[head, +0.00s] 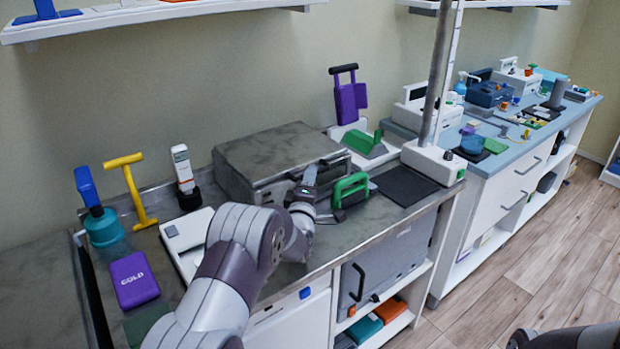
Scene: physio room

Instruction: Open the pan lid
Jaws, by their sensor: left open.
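A wide grey metal box (262,183) with a flat grey lid (281,148) stands at the back of the counter; I take it as the pan. The lid lies flat and looks shut. My left gripper (309,176) is open at the front of the box, near its right part. My wrist hides some of the front face, and I cannot tell whether the fingers touch the lid or a handle. My right gripper is not in view.
A green-handled tool (350,189) is close to the right of my gripper. A white device (187,241), a purple COLD pack (134,279) and a yellow T-shaped handle (131,190) stand left. A white-based pole (432,160) and dark mat (403,186) are right.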

